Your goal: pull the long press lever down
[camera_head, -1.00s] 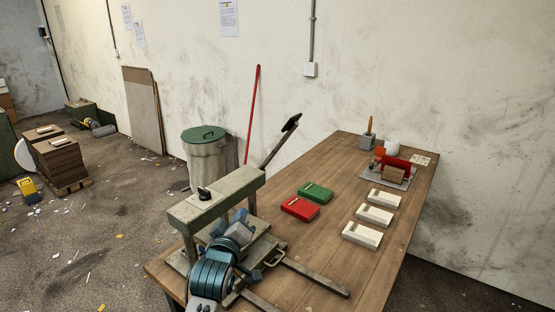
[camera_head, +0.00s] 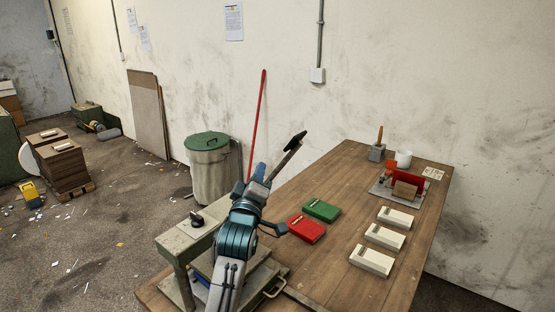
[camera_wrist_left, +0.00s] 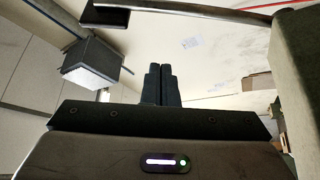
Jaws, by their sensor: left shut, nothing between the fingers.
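The press (camera_head: 185,243) stands at the near left of the table, partly hidden behind my left arm. Its long lever (camera_head: 283,160) slants up to the right and ends in a black handle (camera_head: 296,141). My left gripper (camera_head: 260,170) is raised above the press, just left of the lever in the head view. In the left wrist view its fingers (camera_wrist_left: 161,85) are shut together with nothing between them. There the lever (camera_wrist_left: 200,14) crosses the top of the picture, apart from the fingers, with its black handle (camera_wrist_left: 105,17) at the left. The lever's lower end is hidden in the head view.
Red (camera_head: 306,229) and green (camera_head: 321,210) boxes lie right of the press. Several cream boxes (camera_head: 385,237) line the right side of the table (camera_head: 345,195). A lidded bin (camera_head: 207,165) and a red pole (camera_head: 257,120) stand behind.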

